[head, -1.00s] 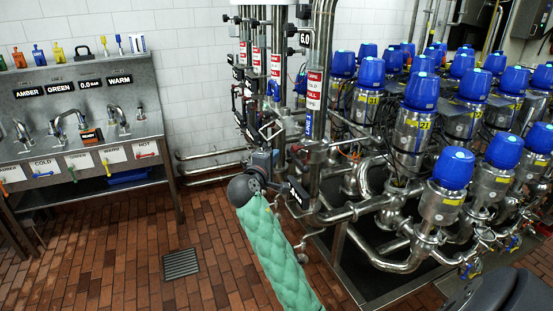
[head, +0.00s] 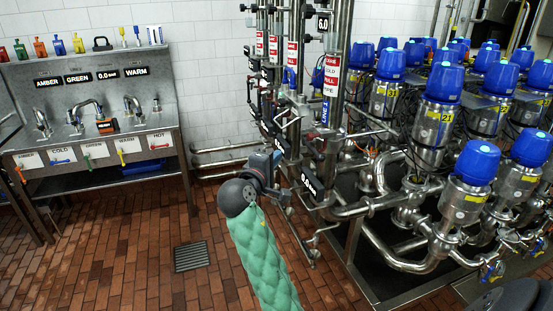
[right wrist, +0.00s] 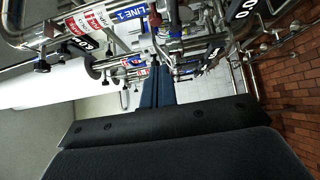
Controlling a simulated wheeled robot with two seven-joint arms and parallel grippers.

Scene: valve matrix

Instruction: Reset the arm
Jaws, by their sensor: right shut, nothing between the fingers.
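My right gripper (head: 272,160) shows in the middle of the head view, at the end of a green-sleeved forearm. It appears in front of the upright steel pipes (head: 338,75) with red and white labels. In the right wrist view its blue fingers (right wrist: 157,72) are together and hold nothing. Pipes and a "LINE 1" label (right wrist: 130,13) show beyond the fingertips; whether they touch anything cannot be told. My left gripper is not in view.
Steel valves with blue caps (head: 470,160) fill the right side. A steel sink console (head: 95,90) with taps and labels stands at the left. The brick floor (head: 110,250) between them is open, with a drain grate (head: 191,256).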

